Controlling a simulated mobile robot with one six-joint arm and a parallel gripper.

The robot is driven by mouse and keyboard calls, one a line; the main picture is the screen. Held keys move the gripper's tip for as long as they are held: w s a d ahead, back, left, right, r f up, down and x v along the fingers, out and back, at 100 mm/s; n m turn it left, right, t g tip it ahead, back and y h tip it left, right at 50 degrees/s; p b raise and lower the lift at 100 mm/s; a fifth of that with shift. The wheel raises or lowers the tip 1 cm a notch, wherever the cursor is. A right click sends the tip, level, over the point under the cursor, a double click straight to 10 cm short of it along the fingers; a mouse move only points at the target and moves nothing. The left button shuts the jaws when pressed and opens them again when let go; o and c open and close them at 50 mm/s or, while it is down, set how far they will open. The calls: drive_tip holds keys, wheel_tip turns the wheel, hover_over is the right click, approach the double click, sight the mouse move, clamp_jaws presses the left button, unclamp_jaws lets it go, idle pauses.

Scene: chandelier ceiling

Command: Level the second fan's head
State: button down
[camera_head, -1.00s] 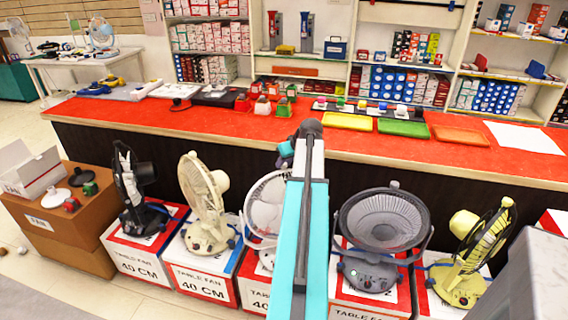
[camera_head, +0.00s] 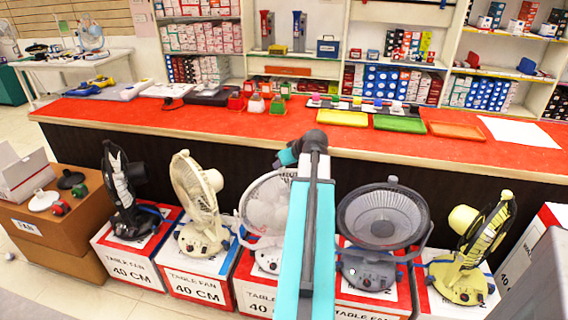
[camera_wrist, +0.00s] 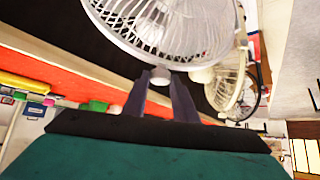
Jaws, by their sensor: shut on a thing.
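The row of table fans stands on boxes in front of the counter. The second from the left is a cream fan (camera_head: 196,200), its head tilted and turned to the side. Beside it is a white fan (camera_head: 262,212), partly hidden by my arm. In the wrist view the white fan's round wire grille (camera_wrist: 165,25) is close above my gripper (camera_wrist: 160,88). My gripper is shut on a small pale round part (camera_wrist: 160,75) at the grille's lower edge. The cream fan (camera_wrist: 228,85) shows behind it.
A black fan (camera_head: 122,195) stands at the left, a dark grey fan (camera_head: 383,215) and a yellow fan (camera_head: 470,245) at the right. The red counter (camera_head: 230,118) runs behind them. A brown box (camera_head: 55,225) stands at the left. Open floor shows at the lower left.

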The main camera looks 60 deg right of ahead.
drive_tip(key=c, duration=1.4)
unclamp_jaws()
drive_tip(key=shift+s+a, duration=0.1)
drive_tip(key=shift+c, duration=0.2)
drive_tip(key=shift+r, duration=0.1)
drive_tip(key=v, duration=1.3)
drive_tip(key=shift+s+r, duration=0.2)
